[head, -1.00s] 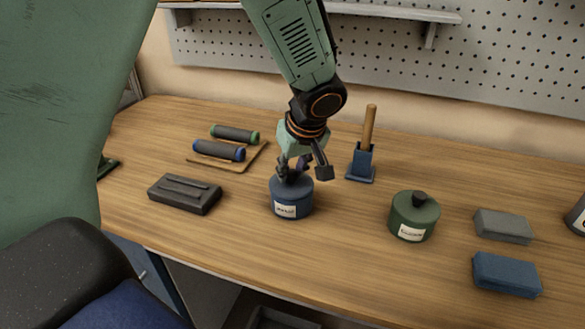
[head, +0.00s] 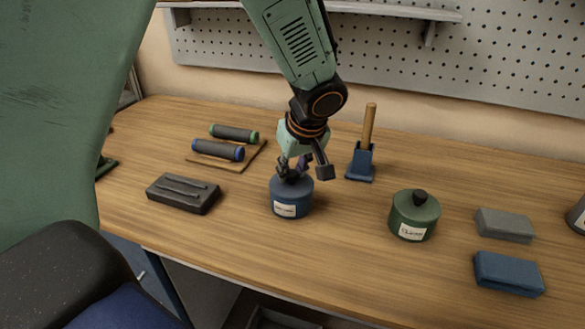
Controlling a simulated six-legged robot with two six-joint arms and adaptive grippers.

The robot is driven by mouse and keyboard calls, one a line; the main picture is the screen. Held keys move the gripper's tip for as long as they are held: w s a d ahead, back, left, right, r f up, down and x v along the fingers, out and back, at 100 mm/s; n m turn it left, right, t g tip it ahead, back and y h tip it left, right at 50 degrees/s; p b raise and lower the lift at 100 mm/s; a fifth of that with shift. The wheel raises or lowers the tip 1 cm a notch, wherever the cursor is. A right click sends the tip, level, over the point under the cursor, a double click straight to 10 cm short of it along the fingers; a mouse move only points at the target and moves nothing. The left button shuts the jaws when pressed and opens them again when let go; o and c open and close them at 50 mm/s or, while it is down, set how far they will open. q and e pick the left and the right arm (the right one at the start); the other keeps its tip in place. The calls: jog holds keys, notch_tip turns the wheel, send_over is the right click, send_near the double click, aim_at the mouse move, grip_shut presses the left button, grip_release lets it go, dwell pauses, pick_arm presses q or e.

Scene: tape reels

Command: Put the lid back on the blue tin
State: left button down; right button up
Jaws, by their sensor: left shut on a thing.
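The blue tin (head: 291,208) stands upright on the wooden bench near the middle of the head view, with a pale label on its front. Its blue lid (head: 298,184) is on top of the tin, and I see no clear gap between them. My left gripper (head: 292,172) is directly above the tin, pointing down and shut on the lid's knob. The knob is mostly hidden by the fingers. My right gripper is not in view.
A green lidded tin (head: 414,216) stands to the right. A grey block (head: 504,225) and a blue block (head: 508,273) lie farther right. A blue holder with a wooden handle (head: 361,160) stands behind. A black case (head: 183,193) and two rollers on a wooden board (head: 234,165) are left.

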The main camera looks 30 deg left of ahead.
pick_arm(q)
jog(key=shift+b, duration=0.35)
dwell(0.5)
jog(key=c, duration=1)
grip_release()
jog(key=o, duration=0.5)
jog(key=shift+r, duration=0.1)
jog(key=shift+r+p, duration=2.45)
jog(key=shift+r, duration=1)
